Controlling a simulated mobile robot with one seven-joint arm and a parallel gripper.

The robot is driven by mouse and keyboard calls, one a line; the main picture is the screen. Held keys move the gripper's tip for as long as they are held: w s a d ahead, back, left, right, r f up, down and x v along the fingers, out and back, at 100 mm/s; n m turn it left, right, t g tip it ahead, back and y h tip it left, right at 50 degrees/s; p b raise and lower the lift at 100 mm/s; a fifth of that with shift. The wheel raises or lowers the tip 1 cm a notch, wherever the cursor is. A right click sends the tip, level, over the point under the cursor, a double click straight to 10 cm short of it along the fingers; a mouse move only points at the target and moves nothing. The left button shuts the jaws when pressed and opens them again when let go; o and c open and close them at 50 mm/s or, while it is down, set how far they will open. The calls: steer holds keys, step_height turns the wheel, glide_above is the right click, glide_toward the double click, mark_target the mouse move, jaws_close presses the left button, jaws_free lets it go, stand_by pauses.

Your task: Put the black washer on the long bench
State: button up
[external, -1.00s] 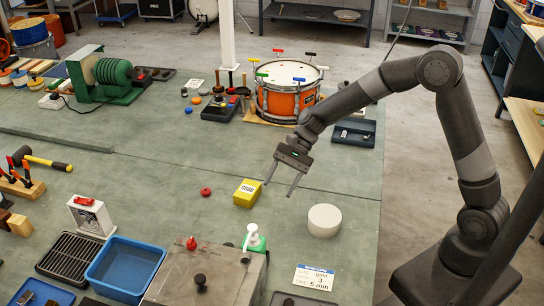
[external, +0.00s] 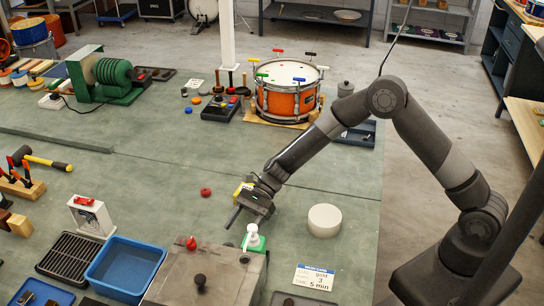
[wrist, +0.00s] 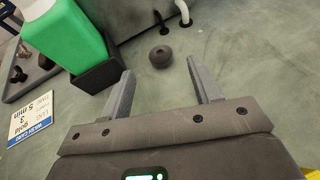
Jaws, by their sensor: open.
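A small dark, round, ring-like piece with a hole in its top, which looks like the black washer (wrist: 160,57), lies on a grey-green surface in the wrist view. I cannot make it out in the external view. My gripper (external: 240,226) is open and empty, pointing down beside the green bottle. In the wrist view my gripper (wrist: 160,67) has its two fingers apart, with the dark ring beyond and between their tips. The long bench (external: 150,165) has a grey-green top and fills the left and middle of the external view.
A green bottle with a white pump (external: 253,240) stands close to my gripper, by a grey metal box (external: 215,275). A white round block (external: 324,220) is to the right. A yellow box (external: 241,189) is partly hidden behind my gripper.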

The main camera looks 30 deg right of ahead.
mark_target(232, 241)
steer(key=x, duration=0.5)
steer(key=shift+f, duration=0.1)
steer(key=shift+c, duration=0.5)
steer(key=c, duration=1)
steer(key=shift+c, duration=0.2)
